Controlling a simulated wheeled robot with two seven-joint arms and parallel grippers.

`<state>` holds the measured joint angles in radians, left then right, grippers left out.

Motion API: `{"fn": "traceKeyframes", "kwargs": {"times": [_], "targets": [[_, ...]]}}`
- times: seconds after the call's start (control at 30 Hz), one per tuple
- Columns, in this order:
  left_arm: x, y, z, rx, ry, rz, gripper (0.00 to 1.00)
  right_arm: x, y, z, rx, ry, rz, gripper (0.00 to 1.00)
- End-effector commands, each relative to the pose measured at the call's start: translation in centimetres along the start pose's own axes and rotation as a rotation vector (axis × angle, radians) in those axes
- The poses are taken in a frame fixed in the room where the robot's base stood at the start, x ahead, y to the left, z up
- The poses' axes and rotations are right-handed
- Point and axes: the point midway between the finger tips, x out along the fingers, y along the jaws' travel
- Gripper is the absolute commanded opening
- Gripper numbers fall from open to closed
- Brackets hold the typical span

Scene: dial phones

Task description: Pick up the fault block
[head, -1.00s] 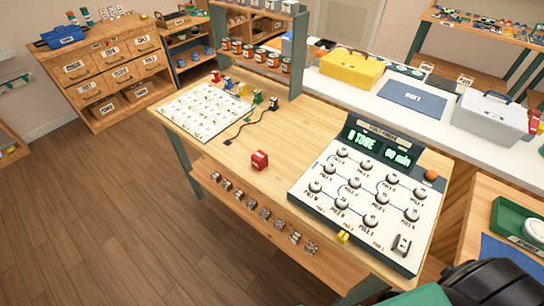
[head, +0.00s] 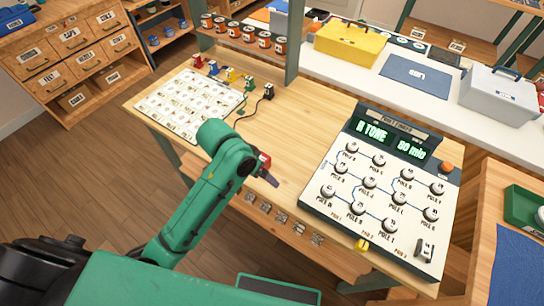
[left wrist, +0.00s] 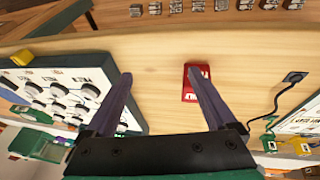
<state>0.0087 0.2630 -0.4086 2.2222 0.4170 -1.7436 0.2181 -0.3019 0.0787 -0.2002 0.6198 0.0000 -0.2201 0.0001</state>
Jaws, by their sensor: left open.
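The red block with a white label (head: 263,161) lies on the wooden bench, left of the dial panel. I take it to be the fault block. In the head view my left gripper (head: 268,179) is at the block and partly hides it. In the left wrist view the jaws (left wrist: 158,76) are open and empty. The red block (left wrist: 204,76) shows there by the right-hand finger, partly behind it, not centred between the fingers. I cannot tell whether they touch. My right gripper is not in view.
The dial panel (head: 377,194) with its lit display stands to the right on the bench. A card sheet (head: 188,105), several small coloured pieces and a black plug with a cord (head: 268,92) lie to the left. Bare wood lies between the block and the panel.

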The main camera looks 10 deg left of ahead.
Motion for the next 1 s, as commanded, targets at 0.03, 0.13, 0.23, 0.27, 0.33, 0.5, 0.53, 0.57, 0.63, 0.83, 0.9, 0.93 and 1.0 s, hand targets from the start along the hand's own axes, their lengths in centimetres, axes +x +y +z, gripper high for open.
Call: {"fn": "traceKeyframes", "kwargs": {"times": [0.03,0.13,0.23,0.27,0.33,0.5,0.53,0.57,0.63,0.83,0.9,0.93,1.0], "targets": [[-0.2,0.3,-0.8,0.015,-0.007,0.004,0.9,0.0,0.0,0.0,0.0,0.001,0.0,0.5],[-0.4,0.9,-2.0,0.04,-0.031,0.014,0.9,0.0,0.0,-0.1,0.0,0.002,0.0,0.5],[-0.7,1.3,-3.3,0.064,-0.059,0.016,0.9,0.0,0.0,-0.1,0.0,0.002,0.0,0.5],[-0.9,1.4,-3.6,0.072,-0.068,0.015,0.9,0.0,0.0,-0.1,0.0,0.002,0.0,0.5],[-1.3,1.5,-4.6,0.088,-0.096,0.007,0.9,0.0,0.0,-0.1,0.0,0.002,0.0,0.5],[-3.7,0.6,-7.3,0.11,-0.198,-0.057,0.9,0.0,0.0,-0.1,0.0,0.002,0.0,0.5],[-4.3,0.1,-7.8,0.105,-0.222,-0.078,0.9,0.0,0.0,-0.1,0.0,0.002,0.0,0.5],[-5.0,-0.3,-8.3,0.1,-0.245,-0.098,0.9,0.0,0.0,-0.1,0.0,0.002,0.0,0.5],[-6.7,-1.4,-9.1,0.076,-0.291,-0.144,0.9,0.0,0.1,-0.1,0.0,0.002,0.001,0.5],[-7.7,-2.7,-9.4,0.038,-0.342,-0.187,0.9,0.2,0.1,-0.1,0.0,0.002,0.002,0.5],[-6.3,-2.9,-8.8,0.039,-0.344,-0.184,0.9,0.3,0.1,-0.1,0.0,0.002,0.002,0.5],[-5.7,-3.1,-8.6,0.039,-0.344,-0.185,0.9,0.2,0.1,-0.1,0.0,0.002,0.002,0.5],[-4.1,-3.5,-8.0,0.039,-0.344,-0.187,0.9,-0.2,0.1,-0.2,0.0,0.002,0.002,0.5]]}}
